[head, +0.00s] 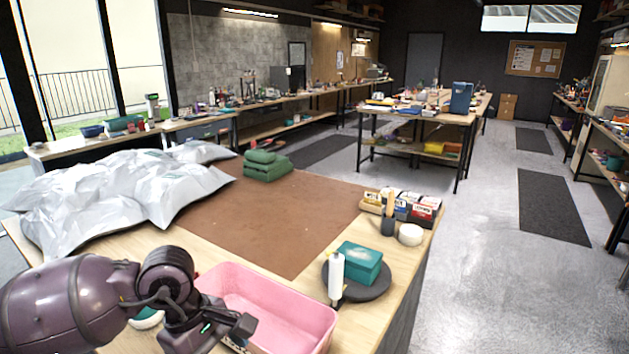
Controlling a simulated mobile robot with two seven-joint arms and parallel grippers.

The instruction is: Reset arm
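My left arm comes in from the lower left, and its gripper (243,329) hangs over the left part of the pink basin (308,319). Its fingers are dark and small here, so I cannot tell whether they are open or shut. My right gripper is out of view. The brown mat (285,215) lies bare on the wooden workbench (405,262). A teal box (360,262) sits on a dark round stand (376,291), with a white bottle (336,276) in front at its left. No sneaker is visible.
Silvery-white bags (115,196) cover the bench's left side. Folded green cloths (265,167) lie at the mat's far edge. A dark cup (388,227), a white round item (410,235) and a crate of small packages (411,209) stand at the right. The mat's middle is clear.

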